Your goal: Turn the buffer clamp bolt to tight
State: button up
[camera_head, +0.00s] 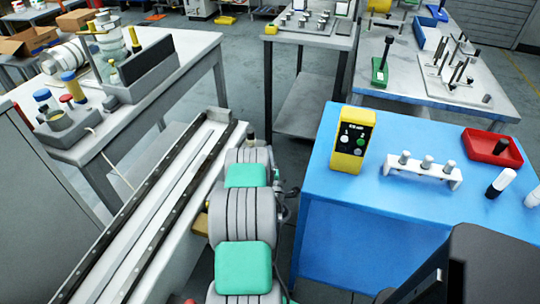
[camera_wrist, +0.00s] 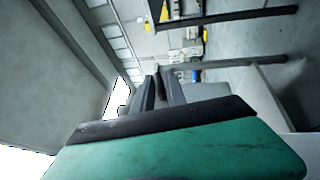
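I cannot single out the buffer clamp bolt for sure in either view. A long pale rail bed (camera_head: 150,225) with two dark rails runs diagonally at the left of my arm in the head view. A small dark-topped knob (camera_head: 249,139) shows near its far end, partly behind my arm; I cannot tell what it is. My gripper (camera_wrist: 158,78) shows in the wrist view as two dark grey fingers with a narrow gap between them. Nothing is visibly held, and the fingertips touch nothing that I can make out. In the head view my gripper cannot be made out.
A blue table (camera_head: 400,215) on the right bears a yellow button box (camera_head: 351,140), a white peg rack (camera_head: 424,172) and a red tray (camera_head: 491,147). A grey bench (camera_head: 185,75) with jars and bottles stands at the left. Floor shows between the benches.

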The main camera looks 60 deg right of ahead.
jog(key=shift+o, duration=1.3)
jog(key=shift+s, duration=0.1)
jog(key=b+v, duration=0.1)
jog(key=v, duration=0.6)
jog(key=shift+s+a+b, duration=0.2)
jog(key=shift+a+b, duration=0.1)
jog(key=shift+a, duration=0.05)
